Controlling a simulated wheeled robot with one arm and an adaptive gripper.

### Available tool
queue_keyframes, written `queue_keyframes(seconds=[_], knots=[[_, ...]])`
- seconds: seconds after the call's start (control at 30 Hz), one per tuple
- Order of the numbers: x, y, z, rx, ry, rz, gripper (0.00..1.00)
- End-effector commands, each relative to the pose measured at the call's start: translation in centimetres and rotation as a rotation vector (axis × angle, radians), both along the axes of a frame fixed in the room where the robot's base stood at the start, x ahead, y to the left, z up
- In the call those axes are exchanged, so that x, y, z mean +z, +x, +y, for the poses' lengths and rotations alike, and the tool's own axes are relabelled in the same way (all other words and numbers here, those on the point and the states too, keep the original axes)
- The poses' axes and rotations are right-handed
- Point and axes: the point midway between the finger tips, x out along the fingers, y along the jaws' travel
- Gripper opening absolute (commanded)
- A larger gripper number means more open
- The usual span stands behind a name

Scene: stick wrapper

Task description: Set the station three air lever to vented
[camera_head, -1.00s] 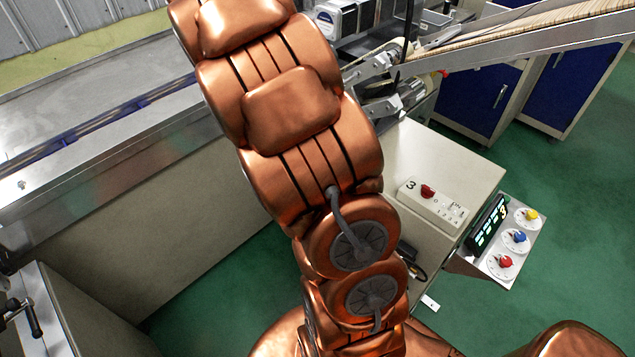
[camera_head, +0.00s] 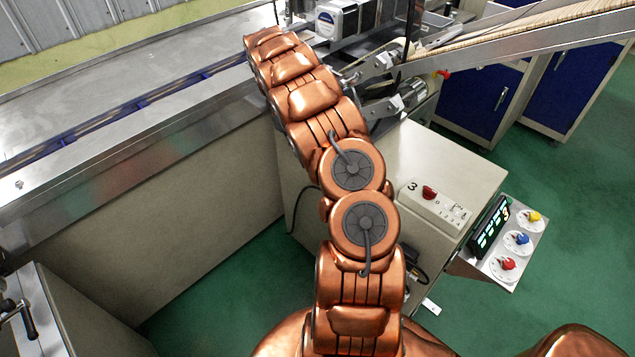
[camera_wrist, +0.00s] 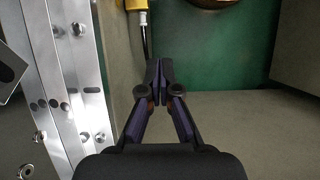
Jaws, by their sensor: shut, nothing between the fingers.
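My gripper (camera_wrist: 159,75) shows in the wrist view with its dark fingers together and nothing between them. Beyond the fingertips, slightly left, a yellow fitting (camera_wrist: 136,5) with a grey threaded part and a dark hose sits at the top edge, cut off by the frame. It is apart from the fingers. I cannot tell whether it belongs to the air lever. In the head view, a control box marked 3 (camera_head: 435,205) with a red knob sits on a beige cabinet (camera_head: 415,160). No air lever is clearly seen there, and my arm hides my gripper.
A metal rail with bolts (camera_wrist: 75,90) runs close left of my gripper. Beige panels lie around the green floor (camera_wrist: 205,65). In the head view, a sloping stick conveyor (camera_head: 530,35) and a panel with red, blue and yellow dials (camera_head: 500,268) stand right.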

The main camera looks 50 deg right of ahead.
Motion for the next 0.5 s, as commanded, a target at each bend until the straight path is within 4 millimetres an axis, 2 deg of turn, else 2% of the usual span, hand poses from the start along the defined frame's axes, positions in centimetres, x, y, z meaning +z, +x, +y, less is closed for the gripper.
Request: queue_keyframes(seconds=[0.27, 0.5], knots=[[-1.9, -0.7, -0.2, 0.002, 0.006, -0.001, 0.0], [-5.5, -2.4, -0.1, 0.001, 0.007, 0.001, 0.0]])
